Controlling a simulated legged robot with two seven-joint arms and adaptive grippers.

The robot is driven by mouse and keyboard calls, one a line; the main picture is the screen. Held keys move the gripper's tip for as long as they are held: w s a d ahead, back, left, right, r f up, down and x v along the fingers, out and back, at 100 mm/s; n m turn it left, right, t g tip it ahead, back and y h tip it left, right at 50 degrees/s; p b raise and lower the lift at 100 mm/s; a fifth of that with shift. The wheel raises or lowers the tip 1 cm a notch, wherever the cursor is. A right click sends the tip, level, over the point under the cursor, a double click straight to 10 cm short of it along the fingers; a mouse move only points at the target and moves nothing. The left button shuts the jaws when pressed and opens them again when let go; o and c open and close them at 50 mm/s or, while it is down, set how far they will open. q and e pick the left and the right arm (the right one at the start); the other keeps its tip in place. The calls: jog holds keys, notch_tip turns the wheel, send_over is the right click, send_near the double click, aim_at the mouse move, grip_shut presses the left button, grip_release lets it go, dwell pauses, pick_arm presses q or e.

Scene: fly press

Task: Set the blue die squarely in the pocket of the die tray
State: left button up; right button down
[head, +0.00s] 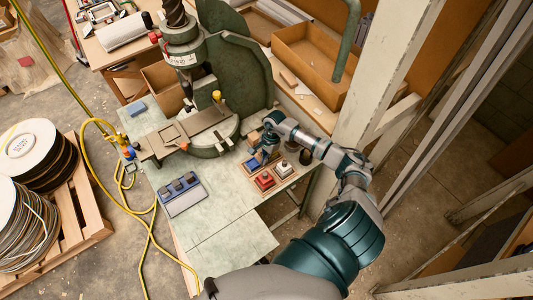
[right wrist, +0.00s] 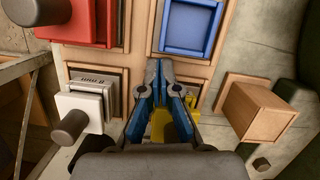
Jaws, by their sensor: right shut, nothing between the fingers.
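The wooden die tray (head: 276,185) lies on the green bench top, and its frame also shows in the right wrist view (right wrist: 140,28). A blue square piece (right wrist: 188,27) sits in one compartment, looking parallel to its edges; it also shows in the head view (head: 250,164). The right wrist view cuts off its far edge, and I cannot tell how deep it sits. My right gripper (head: 263,158) is shut and empty, its fingertips (right wrist: 161,66) over the tray just short of the blue piece. My left gripper is not in view.
A red die (right wrist: 92,22) and a white die (right wrist: 82,108) with dark knobs occupy other compartments. Something yellow (right wrist: 162,128) is partly hidden under my gripper. A wooden block (right wrist: 257,112) stands beside the tray.

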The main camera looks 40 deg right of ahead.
jog(key=shift+f, duration=0.1)
jog(key=shift+a+f+b, duration=0.1)
jog(key=shift+a+b, duration=0.35)
jog(key=shift+a, duration=0.1)
jog(key=shift+s+a, duration=0.1)
jog(key=shift+a, duration=0.1)
